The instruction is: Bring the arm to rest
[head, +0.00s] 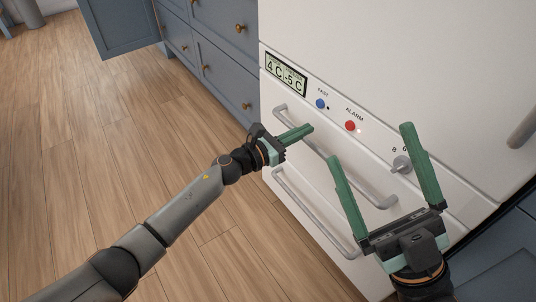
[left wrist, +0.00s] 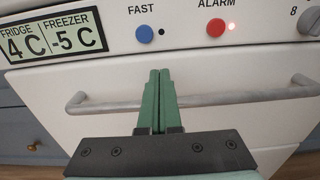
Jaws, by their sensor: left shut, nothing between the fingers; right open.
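My left gripper (head: 298,134) is in front of the white fridge-freezer's upper drawer. Its green fingers are shut together with nothing between them. In the left wrist view the shut fingers (left wrist: 158,78) overlap the drawer's grey bar handle (left wrist: 240,97); I cannot tell whether they touch it. My right gripper (head: 372,142) is open and empty at the right of the head view, its green fingers wide apart in front of the fridge-freezer. The same handle (head: 375,187) shows in the head view, partly hidden behind the right gripper's finger.
The panel has a display (head: 286,76) reading 4 C and -5 C, a blue button (head: 320,103), a red button (head: 350,126) with a lit lamp, and a knob (head: 401,164). A lower handle (head: 310,215) sits below. Blue cabinets (head: 205,50) stand left; wooden floor (head: 110,130) is clear.

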